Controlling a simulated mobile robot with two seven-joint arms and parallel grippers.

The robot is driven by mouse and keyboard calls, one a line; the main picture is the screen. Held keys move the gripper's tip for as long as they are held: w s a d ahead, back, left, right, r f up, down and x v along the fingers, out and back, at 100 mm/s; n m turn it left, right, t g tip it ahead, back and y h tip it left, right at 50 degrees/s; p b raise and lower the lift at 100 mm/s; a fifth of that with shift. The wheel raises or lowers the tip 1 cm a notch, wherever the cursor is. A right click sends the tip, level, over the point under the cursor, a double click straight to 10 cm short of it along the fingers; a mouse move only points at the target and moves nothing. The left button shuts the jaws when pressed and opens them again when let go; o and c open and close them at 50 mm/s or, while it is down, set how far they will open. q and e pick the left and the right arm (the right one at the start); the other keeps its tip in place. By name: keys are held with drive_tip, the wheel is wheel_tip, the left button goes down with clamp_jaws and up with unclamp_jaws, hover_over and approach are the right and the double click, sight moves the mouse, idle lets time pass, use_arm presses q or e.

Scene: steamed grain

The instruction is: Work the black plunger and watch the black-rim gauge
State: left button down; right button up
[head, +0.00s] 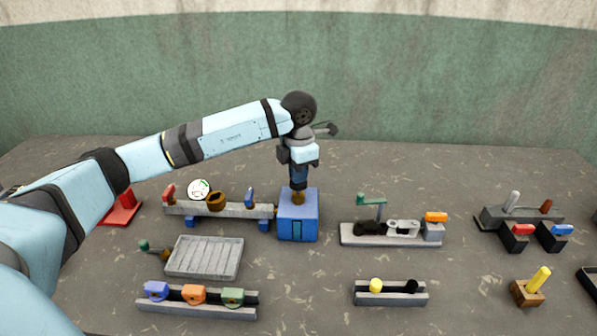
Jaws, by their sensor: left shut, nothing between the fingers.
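The black plunger (411,286) appears to be the small black knob on the right end of a low grey rail (391,299) near the front, beside a yellow knob. A round white dial (199,189) stands at the back left; its rim colour and reading are too small to tell. I cannot pick out a black-rim gauge with certainty. My left gripper (299,184) is shut and empty, pointing down just above a brown knob (298,198) on top of a blue box (298,224). It is well away from the black knob. My right gripper is not in view.
A grey tray (204,257) and a rail with blue, orange and green blocks (197,300) lie front left. A base with a camera-like object (403,228) stands right of the blue box. Levers (520,220) and a yellow-handled wooden block (530,292) stand farther right.

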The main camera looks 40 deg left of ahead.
use_arm(q)
drive_tip(key=shift+r+p, duration=1.75)
drive_tip(key=shift+r, duration=1.7)
